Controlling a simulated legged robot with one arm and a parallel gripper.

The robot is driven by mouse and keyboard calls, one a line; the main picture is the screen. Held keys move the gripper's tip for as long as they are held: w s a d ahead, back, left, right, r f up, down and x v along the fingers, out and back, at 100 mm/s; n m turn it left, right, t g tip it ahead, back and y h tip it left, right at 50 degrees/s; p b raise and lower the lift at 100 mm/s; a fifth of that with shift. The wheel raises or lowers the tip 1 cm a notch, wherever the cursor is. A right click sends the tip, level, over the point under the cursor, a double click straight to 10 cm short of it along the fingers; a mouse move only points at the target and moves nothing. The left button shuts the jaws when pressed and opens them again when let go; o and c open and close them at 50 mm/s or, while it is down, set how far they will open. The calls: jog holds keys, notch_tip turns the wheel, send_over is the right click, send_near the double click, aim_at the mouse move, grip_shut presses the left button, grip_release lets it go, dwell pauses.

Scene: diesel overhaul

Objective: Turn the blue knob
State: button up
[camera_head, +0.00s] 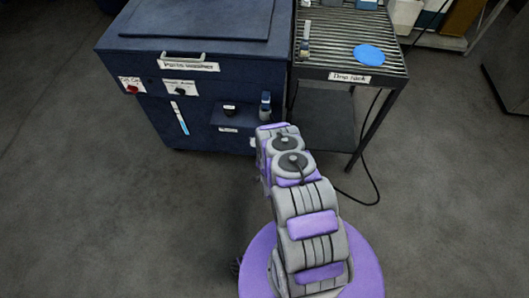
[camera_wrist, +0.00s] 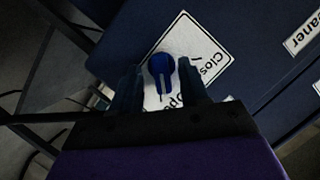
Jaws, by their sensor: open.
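The blue knob (camera_wrist: 161,66) shows in the wrist view, mounted on a white label (camera_wrist: 205,47) with "Close" and part of "Open" printed on it. The label is on a dark blue panel. My gripper (camera_wrist: 159,78) is open, with one dark finger on each side of the knob in the picture. I cannot tell whether the fingers touch it. In the head view my arm hides the knob and my fingers. A small white edge (camera_head: 252,143) shows beside my arm on the front of the dark blue parts washer (camera_head: 200,75).
A red knob (camera_head: 132,89) and a black knob (camera_head: 180,91) sit on the washer's front. A small ledge (camera_head: 240,115) sticks out above my arm's end. The drip rack (camera_head: 341,40), holding a blue disc (camera_head: 369,55), stands to the right. A black cable (camera_head: 365,200) lies on the floor.

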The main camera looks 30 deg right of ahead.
jog(key=p+v, duration=0.1)
jog(key=v, duration=0.6)
jog(key=shift+s, duration=0.2)
jog(key=shift+a, duration=0.15)
dwell(0.4)
